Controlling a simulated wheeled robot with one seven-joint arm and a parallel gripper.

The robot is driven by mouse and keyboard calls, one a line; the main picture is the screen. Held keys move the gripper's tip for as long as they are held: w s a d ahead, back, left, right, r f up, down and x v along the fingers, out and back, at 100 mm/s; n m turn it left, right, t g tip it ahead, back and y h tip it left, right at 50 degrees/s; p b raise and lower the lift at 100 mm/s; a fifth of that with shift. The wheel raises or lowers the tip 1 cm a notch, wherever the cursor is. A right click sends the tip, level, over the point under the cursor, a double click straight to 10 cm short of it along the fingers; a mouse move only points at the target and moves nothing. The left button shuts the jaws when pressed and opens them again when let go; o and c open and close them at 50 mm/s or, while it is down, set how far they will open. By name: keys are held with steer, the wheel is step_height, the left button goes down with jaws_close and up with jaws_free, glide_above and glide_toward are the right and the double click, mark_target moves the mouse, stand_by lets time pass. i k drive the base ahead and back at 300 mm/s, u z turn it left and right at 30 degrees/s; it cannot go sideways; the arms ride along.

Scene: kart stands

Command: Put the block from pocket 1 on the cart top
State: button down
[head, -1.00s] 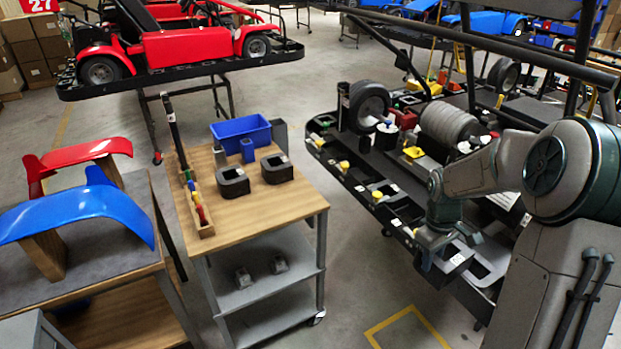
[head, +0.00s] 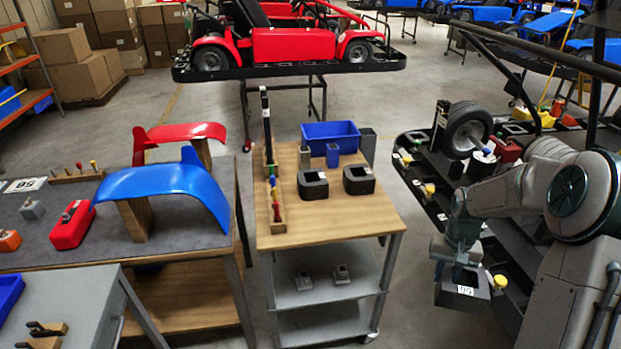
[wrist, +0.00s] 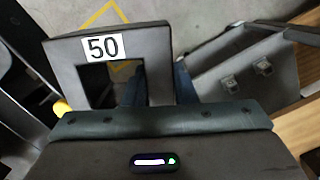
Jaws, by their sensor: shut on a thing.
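My gripper (head: 466,264) is shut on a dark grey hollow block (head: 449,296) with a white label. In the wrist view the block (wrist: 67,72) reads "50" and has a square opening. The fingers (wrist: 158,86) straddle its right wall, one inside the opening and one outside. The block hangs over the floor, right of the wood-topped cart and apart from it. The cart top (head: 340,217) holds two black hollow blocks (head: 313,184) and (head: 358,180). Pocket 1 cannot be told apart by any readable mark.
A blue bin (head: 331,136), small grey blocks and a wooden rack (head: 277,212) of coloured pegs stand on the cart. Its front top is bare. The black kart tray (head: 415,190) lies right. A bench with a blue fender (head: 165,183) is left. Floor separates cart and tray.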

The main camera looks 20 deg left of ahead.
mark_target(321, 221)
steer(key=u, duration=0.6)
steer(key=i, duration=0.6)
steer(key=u, duration=0.35)
